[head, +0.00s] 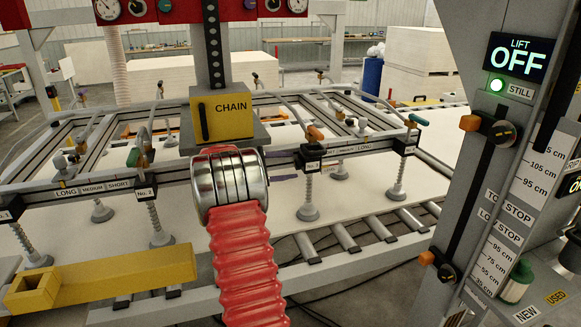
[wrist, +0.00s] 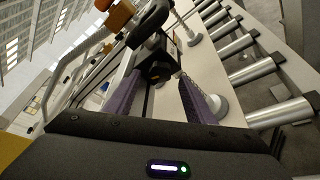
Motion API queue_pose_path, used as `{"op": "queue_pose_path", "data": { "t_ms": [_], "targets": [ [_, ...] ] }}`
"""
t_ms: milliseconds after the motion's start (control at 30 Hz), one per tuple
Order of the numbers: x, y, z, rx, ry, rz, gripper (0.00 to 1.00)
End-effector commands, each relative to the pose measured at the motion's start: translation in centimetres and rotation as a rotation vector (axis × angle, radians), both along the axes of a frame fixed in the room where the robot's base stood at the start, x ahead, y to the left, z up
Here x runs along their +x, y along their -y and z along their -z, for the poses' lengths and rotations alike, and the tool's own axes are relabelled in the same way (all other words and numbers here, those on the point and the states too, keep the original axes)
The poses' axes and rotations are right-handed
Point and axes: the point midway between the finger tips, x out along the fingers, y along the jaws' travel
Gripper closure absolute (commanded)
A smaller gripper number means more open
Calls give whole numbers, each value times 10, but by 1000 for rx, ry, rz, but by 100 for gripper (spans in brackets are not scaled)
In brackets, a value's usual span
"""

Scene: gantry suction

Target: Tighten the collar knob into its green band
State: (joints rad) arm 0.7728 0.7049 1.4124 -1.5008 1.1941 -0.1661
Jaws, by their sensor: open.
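My gripper (wrist: 160,78) is open, its two purple fingers apart in the wrist view. A dark knob-like part (wrist: 159,70) on the frame shows ahead, between the fingertips; I cannot tell whether the fingers touch it. It looks like the collar knob, but no green band can be made out on it. A black curved handle (wrist: 150,25) and an orange lever end (wrist: 121,15) rise just beyond it. In the head view the purple fingertips (head: 284,165) show right of the red hose, pointing at the dark collar (head: 309,165) by the NO.3 label. The hose hides the rest of my gripper.
The red hose (head: 240,260) with its chrome collar hangs close in front. Suction cups (head: 309,212) stand over the white panel (head: 250,205), with rollers (head: 340,236) at the right. A grey column (head: 470,180) with black knobs and a "LIFT OFF" display stands at the right.

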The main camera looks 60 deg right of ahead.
Motion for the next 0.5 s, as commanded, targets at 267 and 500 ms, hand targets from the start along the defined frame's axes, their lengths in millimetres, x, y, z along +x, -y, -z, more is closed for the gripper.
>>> {"op": "queue_pose_path", "data": {
  "t_ms": [267, 500],
  "targets": [
    [-7, 14, 4, 0, -1, 0, 51],
    [-7, 14, 4, 0, 0, 0, 52]
  ]
}}
